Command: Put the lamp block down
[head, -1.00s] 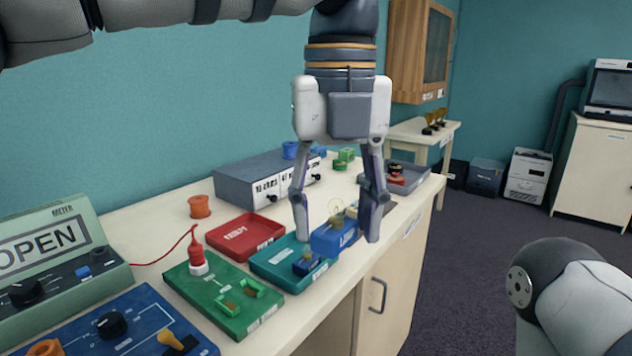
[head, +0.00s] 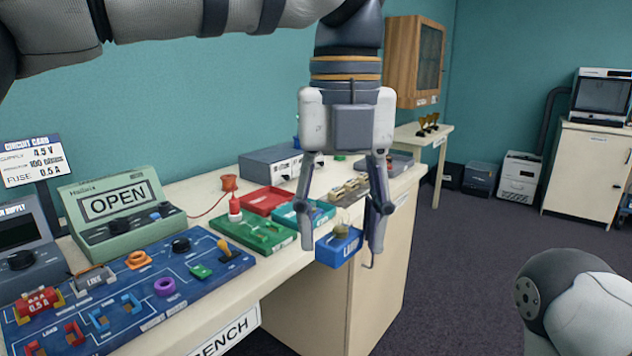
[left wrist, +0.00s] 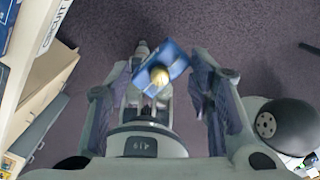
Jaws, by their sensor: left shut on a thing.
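The lamp block (head: 338,249) is a blue block with a partly readable white label and a small brassy bulb on top. My left gripper (head: 341,240) is shut on it and holds it in the air, in front of the bench edge. In the left wrist view the lamp block (left wrist: 172,66) sits tilted between the fingers, with carpet beyond it. The blue circuit board (head: 125,318) lies on the bench at left with several coloured parts on it. My right gripper is not in view.
On the bench (head: 200,190) stand a green OPEN meter (head: 115,212), a green board (head: 250,236), a red tray (head: 268,200), a teal tray (head: 322,213) and a grey box (head: 262,165). The trays are close together. Carpet (head: 450,270) is clear to the right.

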